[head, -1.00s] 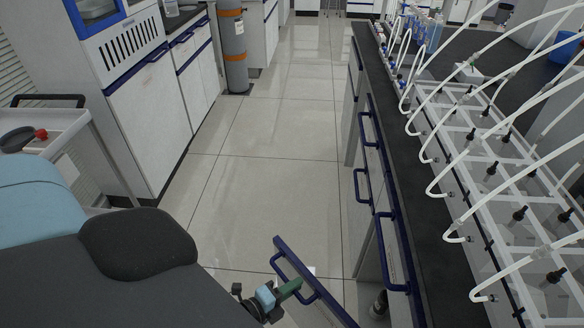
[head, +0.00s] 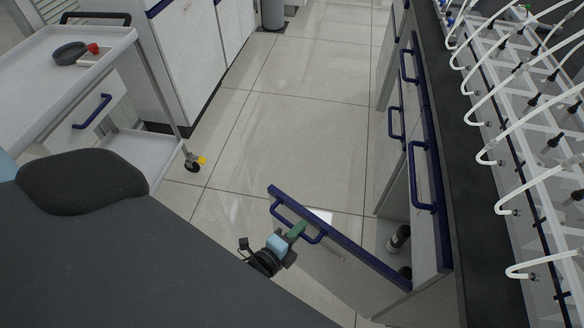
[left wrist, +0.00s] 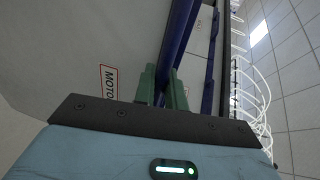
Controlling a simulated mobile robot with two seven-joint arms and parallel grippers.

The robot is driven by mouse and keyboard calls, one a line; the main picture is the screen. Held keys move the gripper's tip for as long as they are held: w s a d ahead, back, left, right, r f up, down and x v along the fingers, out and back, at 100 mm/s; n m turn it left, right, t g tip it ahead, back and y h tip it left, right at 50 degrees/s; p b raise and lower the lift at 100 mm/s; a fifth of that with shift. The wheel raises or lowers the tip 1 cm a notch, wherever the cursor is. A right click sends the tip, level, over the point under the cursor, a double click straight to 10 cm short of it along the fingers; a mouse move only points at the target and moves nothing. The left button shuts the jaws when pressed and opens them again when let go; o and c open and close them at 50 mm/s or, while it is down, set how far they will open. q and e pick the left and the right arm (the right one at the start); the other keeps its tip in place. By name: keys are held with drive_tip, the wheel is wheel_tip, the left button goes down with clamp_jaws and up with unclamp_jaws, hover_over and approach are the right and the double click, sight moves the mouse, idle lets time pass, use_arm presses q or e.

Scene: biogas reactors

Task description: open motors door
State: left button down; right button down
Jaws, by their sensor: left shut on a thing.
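The motors door (head: 335,264) is a pale grey panel with a blue top edge, standing swung out from the right-hand bench cabinet. Its blue bar handle (head: 278,210) is on the face toward me. My left gripper (head: 300,231) is at this handle, its green fingers shut around the bar. In the left wrist view the gripper (left wrist: 163,88) has the blue handle (left wrist: 181,38) between its fingers. A red-framed label (left wrist: 107,84) reading "MOTO" shows on the door; the rest is hidden. My right gripper is out of view.
The bench (head: 455,190) with white tubing runs along the right. A white trolley (head: 100,42) with a dark pan stands at left. The tiled floor (head: 290,130) between is clear.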

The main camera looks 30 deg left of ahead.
use_arm(q)
drive_tip(key=shift+s, duration=0.25)
drive_tip(key=shift+y, duration=0.3)
drive_tip(key=c, duration=1.5)
unclamp_jaws()
drive_tip(key=shift+c, duration=0.2)
drive_tip(key=shift+s, duration=0.1)
drive_tip(key=v, duration=0.7)
drive_tip(key=shift+s, duration=0.3)
